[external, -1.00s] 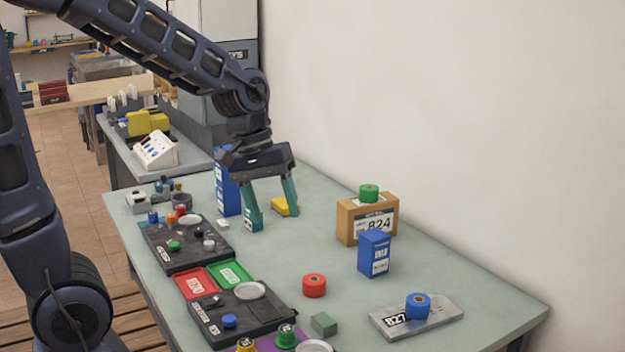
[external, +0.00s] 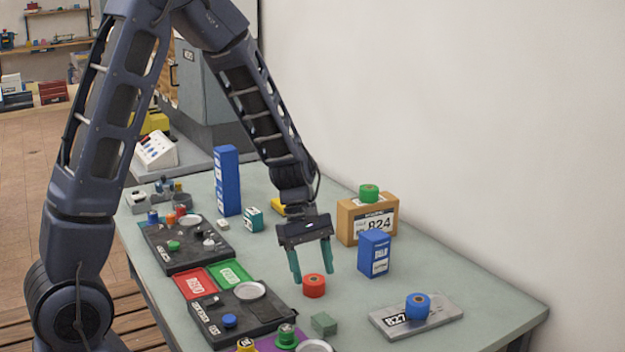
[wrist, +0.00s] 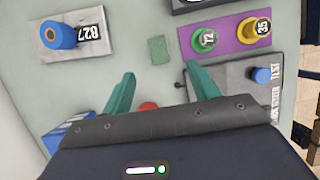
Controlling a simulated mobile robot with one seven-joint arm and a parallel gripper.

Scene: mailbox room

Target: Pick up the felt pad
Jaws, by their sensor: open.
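The felt pad looks to be the small grey-green block (external: 323,323) on the table near the front edge of the external view. It also shows in the wrist view as a flat green rectangle (wrist: 159,49), beyond the fingertips and roughly between their lines. My gripper (external: 314,275) points down above the table with its teal fingers apart and nothing held. It is behind the pad in the external view, over a red roll (external: 314,287). In the wrist view my gripper (wrist: 160,73) is open, and the red roll is partly hidden by the gripper body.
A blue box (external: 374,254) stands right of my gripper, before a cardboard box (external: 350,222) with a green roll on top. A grey plate (external: 440,313) with a blue roll is at front right. A dark tray (external: 262,322) lies left of the pad.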

